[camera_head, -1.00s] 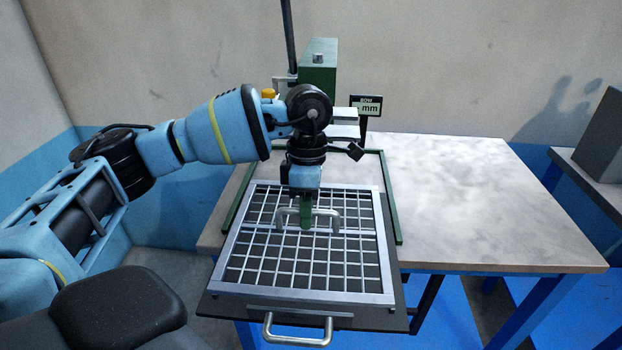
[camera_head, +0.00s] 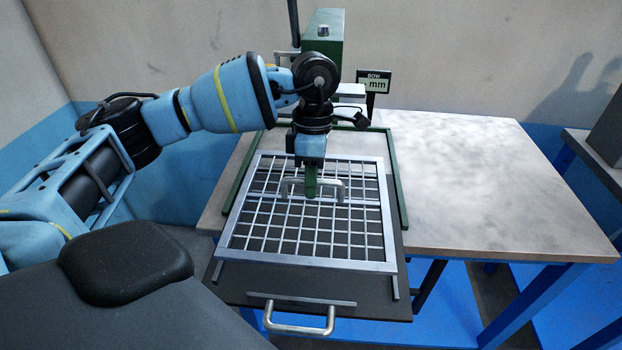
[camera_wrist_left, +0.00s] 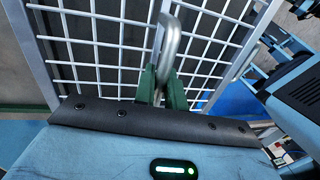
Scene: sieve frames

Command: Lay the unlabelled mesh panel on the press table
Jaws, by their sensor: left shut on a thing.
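The mesh panel (camera_head: 310,262) is a light metal frame with a square grid and a bent metal handle (camera_head: 338,187). My left gripper (camera_head: 311,192) has its green fingers shut on this handle from above. The left wrist view also shows the fingers (camera_wrist_left: 162,88) around the handle (camera_wrist_left: 168,45), with the grid behind. The panel is held roughly level above a dark plate (camera_head: 262,282) that has side rails and a front handle (camera_head: 300,330). A gap shows between panel and plate at the front. No label shows on the panel. My right gripper is not in view.
A grey worktop (camera_head: 480,190) bears a green frame (camera_head: 403,190) around the panel's far part. A green press column (camera_head: 322,45) and a small "BOW mm" display (camera_head: 375,82) stand behind. The worktop's right side is clear. A grey block (camera_head: 608,135) stands at far right.

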